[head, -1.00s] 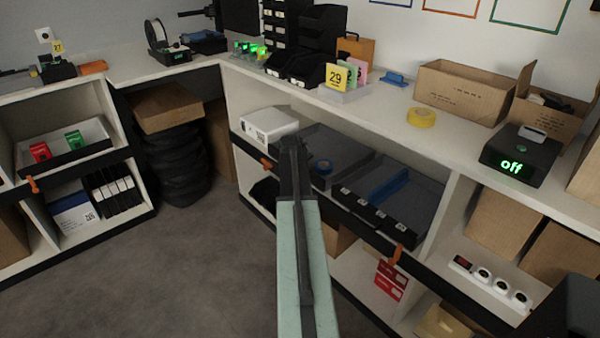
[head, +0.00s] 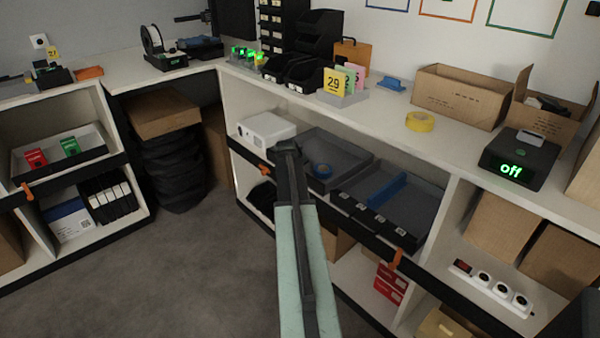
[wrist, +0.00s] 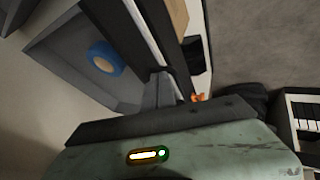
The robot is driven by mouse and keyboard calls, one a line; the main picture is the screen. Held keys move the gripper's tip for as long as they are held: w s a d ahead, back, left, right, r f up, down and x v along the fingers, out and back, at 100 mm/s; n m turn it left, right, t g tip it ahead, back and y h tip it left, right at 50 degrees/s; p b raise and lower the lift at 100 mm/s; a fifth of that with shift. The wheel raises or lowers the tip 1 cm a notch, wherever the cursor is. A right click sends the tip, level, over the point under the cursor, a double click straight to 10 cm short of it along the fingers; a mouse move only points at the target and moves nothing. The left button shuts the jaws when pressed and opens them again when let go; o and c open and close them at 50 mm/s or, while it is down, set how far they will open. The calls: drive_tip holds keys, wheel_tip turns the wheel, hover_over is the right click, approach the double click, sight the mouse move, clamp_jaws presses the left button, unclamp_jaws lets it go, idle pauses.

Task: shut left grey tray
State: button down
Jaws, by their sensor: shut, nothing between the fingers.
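In the wrist view the tray (wrist: 70,45) shows at upper left with the blue tape roll (wrist: 105,58). My gripper (head: 287,148) is shut and empty, at the left front of this tray. In the wrist view its fingertips (wrist: 160,88) lie close to the tray's dark front edge; I cannot tell whether they touch. My arm hides part of the tray's front.
A second grey tray (head: 418,208) with a blue divider stands open to the right. A white box (head: 267,130) sits left of the left tray. Orange clips (head: 397,259) stick out from the black shelf rail. The floor (head: 190,270) at left is clear.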

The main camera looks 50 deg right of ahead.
drive_tip(key=a+f+p+v, duration=0.1)
drive_tip(key=p+v, duration=0.7)
drive_tip(key=v, duration=0.3)
drive_tip(key=shift+a+r, duration=0.15)
drive_tip(key=shift+a, duration=0.3)
drive_tip(key=shift+w, duration=0.1)
